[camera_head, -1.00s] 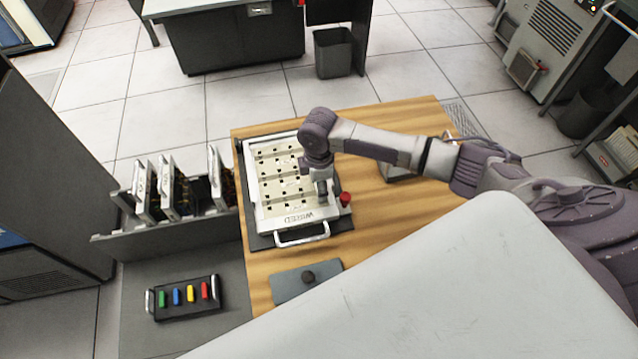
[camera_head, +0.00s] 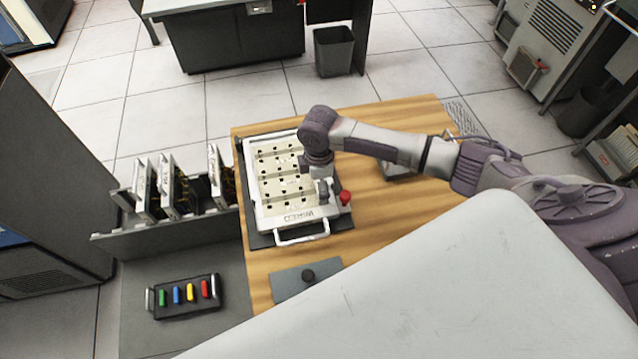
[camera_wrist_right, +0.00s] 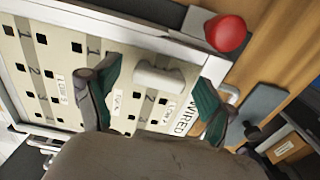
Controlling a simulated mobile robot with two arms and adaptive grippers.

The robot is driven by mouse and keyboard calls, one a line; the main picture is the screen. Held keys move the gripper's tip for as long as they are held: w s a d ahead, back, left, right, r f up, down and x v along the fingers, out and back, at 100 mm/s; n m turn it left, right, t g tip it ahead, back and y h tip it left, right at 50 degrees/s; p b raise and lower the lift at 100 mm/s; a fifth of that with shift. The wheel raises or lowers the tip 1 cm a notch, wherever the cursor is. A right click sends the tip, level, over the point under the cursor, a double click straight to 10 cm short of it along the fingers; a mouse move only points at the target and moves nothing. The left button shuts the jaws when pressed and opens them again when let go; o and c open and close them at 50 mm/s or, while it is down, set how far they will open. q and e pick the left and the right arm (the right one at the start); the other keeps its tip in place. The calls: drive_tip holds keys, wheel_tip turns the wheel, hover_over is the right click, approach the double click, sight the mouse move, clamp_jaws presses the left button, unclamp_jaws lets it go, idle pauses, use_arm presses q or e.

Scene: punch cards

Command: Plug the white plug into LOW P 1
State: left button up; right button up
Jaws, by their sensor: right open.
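The white plug (camera_wrist_right: 158,78) is a small pale bar. In the right wrist view it lies between the two spread fingers of my right gripper (camera_wrist_right: 157,85), with gaps on both sides. The gripper is open and shows from above in the head view (camera_head: 323,187), over the lower right part of the white panel (camera_head: 268,211). In the wrist view the panel (camera_wrist_right: 65,108) has rows of square black holes, numbers and small labels. I cannot read which label is LOW P. The plug cannot be told apart in the head view. My left gripper is not in view.
A red knob (camera_head: 345,198) stands at the panel's right edge, close to my right gripper. A handle (camera_head: 302,236) is at the panel's front. A grey plate with a dark knob (camera_head: 308,275) lies nearer. Upright boards (camera_head: 172,187) stand at left. The wooden table (camera_head: 385,225) is partly clear.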

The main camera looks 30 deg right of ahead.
wheel_tip(320, 180, up, 12)
drive_tip(key=shift+f, duration=0.2)
idle(0.5)
